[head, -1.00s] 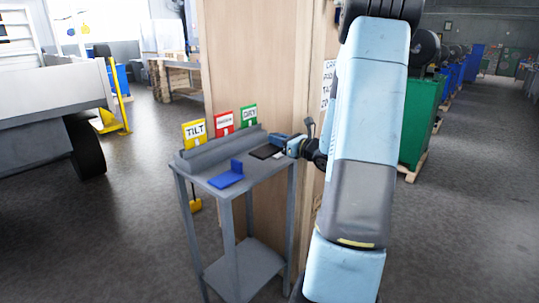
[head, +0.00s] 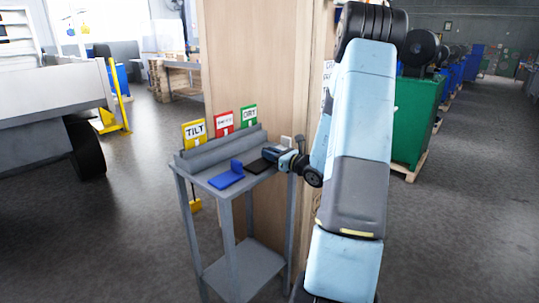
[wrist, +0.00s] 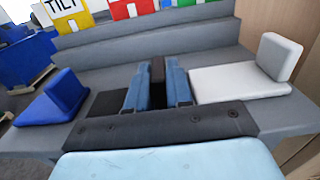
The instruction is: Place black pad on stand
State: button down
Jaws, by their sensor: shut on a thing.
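The black pad (head: 259,166) is at the right part of the grey stand's top (head: 205,181), just right of the blue pad. In the wrist view its flat dark part (wrist: 104,103) shows left of the fingers, and a dark upright part (wrist: 158,72) is between them. My gripper (head: 276,156) comes in from the right and is shut on this upright part; its blue fingers (wrist: 158,88) also show in the wrist view. The pad looks level and at or just above the top; I cannot tell whether it touches.
The blue pad (head: 228,178) lies left of the black one. A white pad (wrist: 235,84) with an upright tab is to the right. Yellow, red and green cards (head: 222,122) stand along the stepped back ledge. A wooden panel (head: 255,75) rises behind.

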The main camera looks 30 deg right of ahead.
jog(key=shift+f, duration=0.1)
jog(key=c, duration=1)
grip_release()
jog(key=shift+c, duration=0.2)
